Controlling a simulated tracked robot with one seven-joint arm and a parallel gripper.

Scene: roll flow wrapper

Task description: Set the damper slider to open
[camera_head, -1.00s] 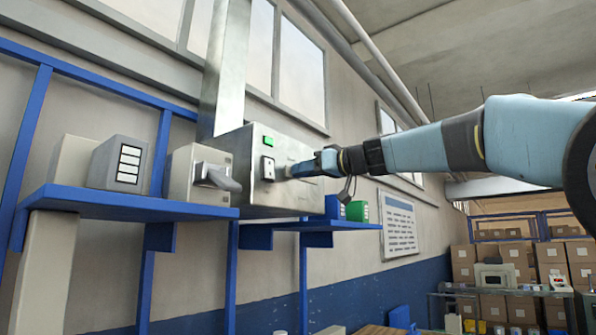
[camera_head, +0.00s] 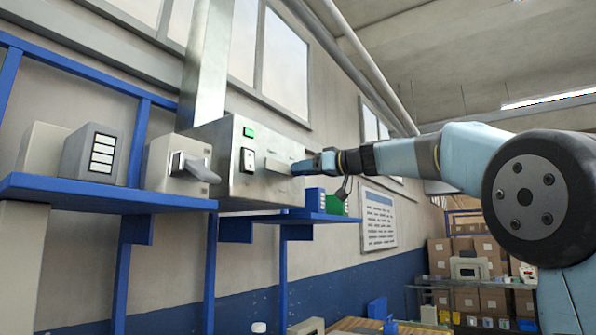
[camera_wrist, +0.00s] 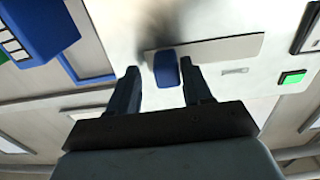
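The damper slider is a blue knob (camera_wrist: 166,70) on a long pale plate (camera_wrist: 225,49) fixed to a grey metal box (camera_head: 225,185). In the wrist view the knob stands near the plate's left end, the end away from the green button. My gripper (camera_wrist: 161,76) is open, with one dark finger on each side of the knob and a visible gap on both sides. In the head view my gripper (camera_head: 303,166) is at the right end of the plate (camera_head: 278,166), and the knob cannot be made out there.
The box also bears a green button (camera_head: 248,132) and a black-and-white switch (camera_head: 247,160). A grey lever box (camera_head: 170,165) stands on the blue shelf (camera_head: 100,195) to its left. Blue (camera_head: 315,198) and green (camera_head: 335,205) boxes sit near my gripper's underside.

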